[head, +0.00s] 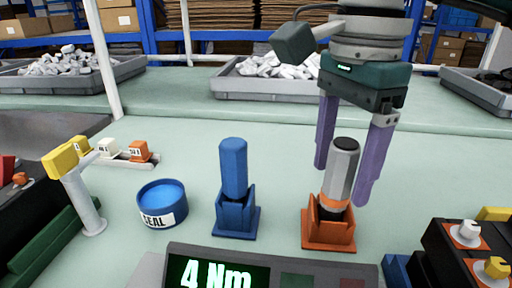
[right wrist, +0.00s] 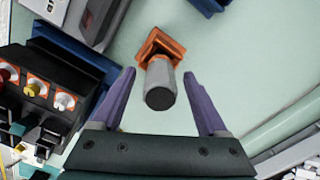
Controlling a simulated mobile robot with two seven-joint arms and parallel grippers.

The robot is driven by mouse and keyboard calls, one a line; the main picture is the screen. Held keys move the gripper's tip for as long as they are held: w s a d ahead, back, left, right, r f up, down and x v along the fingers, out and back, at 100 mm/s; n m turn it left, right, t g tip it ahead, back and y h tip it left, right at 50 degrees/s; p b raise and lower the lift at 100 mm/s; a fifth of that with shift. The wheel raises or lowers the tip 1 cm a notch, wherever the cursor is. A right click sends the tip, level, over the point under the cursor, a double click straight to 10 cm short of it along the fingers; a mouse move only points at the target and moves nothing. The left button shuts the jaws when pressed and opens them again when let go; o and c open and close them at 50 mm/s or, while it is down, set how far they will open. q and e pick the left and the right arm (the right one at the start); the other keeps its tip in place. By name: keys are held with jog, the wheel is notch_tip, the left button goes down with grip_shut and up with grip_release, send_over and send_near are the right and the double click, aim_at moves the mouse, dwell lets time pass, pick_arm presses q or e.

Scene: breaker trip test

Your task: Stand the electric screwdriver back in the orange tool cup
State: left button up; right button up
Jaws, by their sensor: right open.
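A grey screwdriver (head: 341,172) with a black end stands in the orange tool cup (head: 329,230), handle up. In the right wrist view the screwdriver (right wrist: 160,84) lies between the two purple fingers, and the orange cup (right wrist: 165,45) is at its far end. My right gripper (head: 345,172) is open, with a finger on either side of the screwdriver's upper part. In the right wrist view both fingers (right wrist: 162,90) are clear of the handle, with a gap on each side. My left gripper is not in view.
A blue screwdriver (head: 233,170) stands in a blue cup (head: 236,216) to the left. A blue SEAL tub (head: 162,203) is further left. A display reading 4 Nm (head: 225,272) is in front. A dark box with knobs (head: 465,255) is at right. Grey trays stand behind.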

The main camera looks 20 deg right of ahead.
notch_tip(320, 180, up, 7)
jog(key=shift+r, duration=0.1)
dwell(0.5)
